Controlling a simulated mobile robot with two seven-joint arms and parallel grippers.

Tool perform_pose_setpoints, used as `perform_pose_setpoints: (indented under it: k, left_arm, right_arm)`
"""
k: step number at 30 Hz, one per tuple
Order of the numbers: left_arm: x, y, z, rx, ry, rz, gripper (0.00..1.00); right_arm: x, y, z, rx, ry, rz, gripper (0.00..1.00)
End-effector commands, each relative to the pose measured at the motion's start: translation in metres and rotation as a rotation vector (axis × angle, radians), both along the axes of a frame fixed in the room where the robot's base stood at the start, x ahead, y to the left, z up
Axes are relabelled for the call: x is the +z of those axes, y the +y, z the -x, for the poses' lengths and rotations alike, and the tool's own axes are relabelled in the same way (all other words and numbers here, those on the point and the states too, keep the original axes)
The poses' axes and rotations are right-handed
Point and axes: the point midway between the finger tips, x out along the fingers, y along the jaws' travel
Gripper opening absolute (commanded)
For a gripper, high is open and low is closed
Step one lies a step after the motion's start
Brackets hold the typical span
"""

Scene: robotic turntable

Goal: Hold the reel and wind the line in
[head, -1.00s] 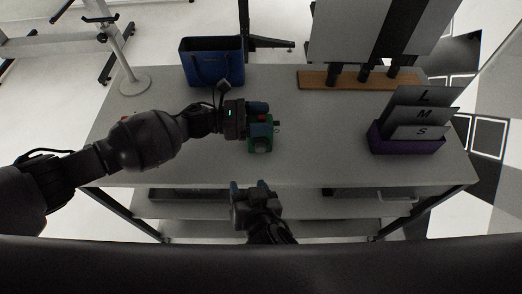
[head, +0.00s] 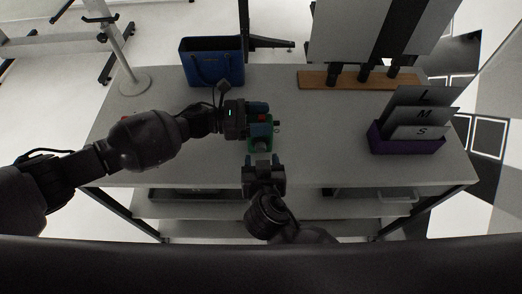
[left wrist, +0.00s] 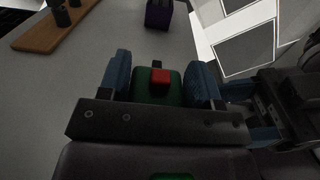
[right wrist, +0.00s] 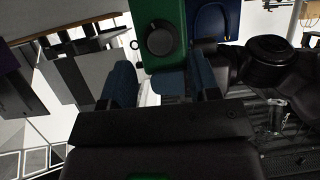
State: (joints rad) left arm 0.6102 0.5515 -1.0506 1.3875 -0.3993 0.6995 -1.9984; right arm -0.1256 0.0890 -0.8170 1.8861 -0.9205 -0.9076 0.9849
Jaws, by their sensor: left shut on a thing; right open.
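The green reel (head: 261,146) is over the middle of the white table, near its front edge. My left gripper (head: 262,119) is shut on the reel from the left, and in the left wrist view its blue fingers flank the green body (left wrist: 143,84) and a red part (left wrist: 159,78). My right gripper (head: 263,161) is open, just in front of the reel at the table's front edge. In the right wrist view the reel's green face (right wrist: 144,14) with a dark round knob (right wrist: 160,39) lies just beyond the open fingers. I cannot make out the line.
A blue bag (head: 212,64) stands at the back left of the table (head: 330,150). A purple holder (head: 407,146) with cards marked L, M and S is at the right. A wooden board (head: 313,80) with dark posts lies at the back. The table right of the reel is clear.

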Motion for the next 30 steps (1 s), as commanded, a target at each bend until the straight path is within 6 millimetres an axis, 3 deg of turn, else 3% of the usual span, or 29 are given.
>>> perform_pose_setpoints:
  k: [9,22,30]
  left_arm:
    - [-0.002,0.0,0.0,0.001,0.001,-0.002,0.3]
    - [-0.002,0.0,0.0,0.001,0.001,-0.002,0.3]
    - [-0.002,0.0,0.0,0.001,0.001,-0.002,0.3]
  right_arm:
    - [-0.014,0.002,-0.035,0.001,-0.001,0.002,0.56]
    - [-0.017,0.002,-0.042,0.0,0.0,0.0,0.56]
    - [-0.017,0.002,-0.041,0.0,0.0,0.0,0.14]
